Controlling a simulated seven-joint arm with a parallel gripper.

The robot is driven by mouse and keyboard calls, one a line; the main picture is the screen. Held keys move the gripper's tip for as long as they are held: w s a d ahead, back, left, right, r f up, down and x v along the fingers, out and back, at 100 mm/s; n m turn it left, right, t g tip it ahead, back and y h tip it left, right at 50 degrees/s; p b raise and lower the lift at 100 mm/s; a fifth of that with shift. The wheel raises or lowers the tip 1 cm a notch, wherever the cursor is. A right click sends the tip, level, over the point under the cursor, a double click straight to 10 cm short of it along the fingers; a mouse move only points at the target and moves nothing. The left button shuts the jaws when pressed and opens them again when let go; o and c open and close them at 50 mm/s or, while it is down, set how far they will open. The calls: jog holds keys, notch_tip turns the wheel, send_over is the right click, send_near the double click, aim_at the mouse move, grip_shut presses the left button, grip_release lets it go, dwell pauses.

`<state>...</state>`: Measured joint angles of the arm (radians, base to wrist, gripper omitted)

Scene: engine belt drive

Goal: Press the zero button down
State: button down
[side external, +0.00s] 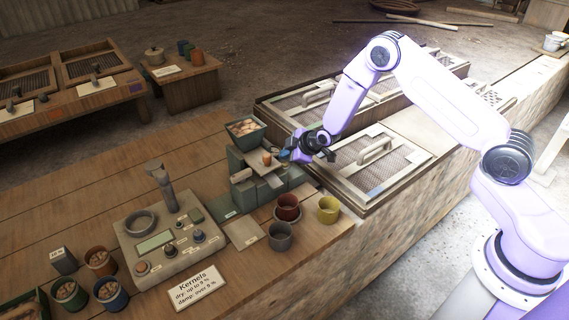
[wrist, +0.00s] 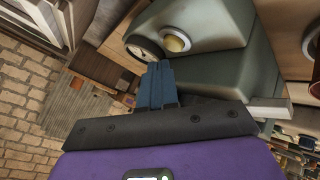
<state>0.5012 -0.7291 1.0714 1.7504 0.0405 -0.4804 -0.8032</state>
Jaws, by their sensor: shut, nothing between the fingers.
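A grey-green scale-like device (side external: 268,178) stands on the wooden bench in the side view, with a small orange-brown cup (side external: 267,158) on its top plate. In the wrist view its green housing (wrist: 215,70) fills the upper middle. A round cream-yellow button (wrist: 175,40) in a pale ring is on this housing, probably the zero button; no label is readable. My gripper (side external: 290,155) is at the right side of the device. In the wrist view my blue fingers (wrist: 158,68) are together and empty, with their tips just below the button in the picture. Contact is not visible.
A dark round dial (wrist: 144,48) is left of the button. A meter box (side external: 165,240) with knobs stands at left. Red (side external: 287,207), yellow (side external: 328,209) and grey (side external: 280,236) cups stand in front. Mesh-covered trays (side external: 375,165) lie to the right, under my arm.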

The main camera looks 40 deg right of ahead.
aim_at(287, 165)
jog(key=shift+f, duration=0.15)
dwell(0.7)
jog(key=shift+f, duration=0.25)
jog(key=shift+f, duration=0.45)
dwell(0.7)
jog(key=shift+r, duration=0.85)
jog(key=shift+r, duration=0.1)
jog(key=shift+r, duration=2.4)
